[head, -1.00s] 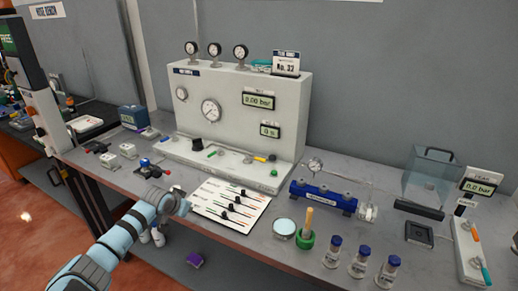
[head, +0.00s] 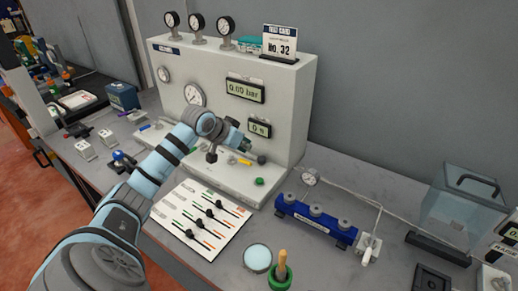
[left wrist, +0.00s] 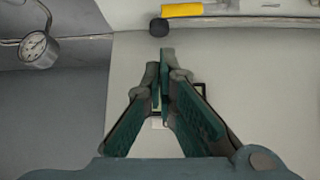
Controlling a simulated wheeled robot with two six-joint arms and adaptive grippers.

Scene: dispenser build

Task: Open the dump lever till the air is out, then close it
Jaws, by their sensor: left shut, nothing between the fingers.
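The grey test panel (head: 290,95) stands at the back of the bench. Its upper display (head: 246,91) reads about 0.65 bar and its lower display (head: 259,128) seems to read 0 s. A yellow-handled lever (head: 245,161) lies on the panel's base ledge, with a black knob (head: 262,160) beside it. Both show at the top of the left wrist view, the yellow handle (left wrist: 182,10) and the black knob (left wrist: 159,27). Which lever is the dump lever cannot be read. My left gripper (head: 240,143) is shut and empty, near the yellow lever. My right gripper is not in view.
A green knob (head: 259,182) sits on the ledge's right front. A white card with sliders (head: 200,215) lies in front. My left arm covers part of the ledge.

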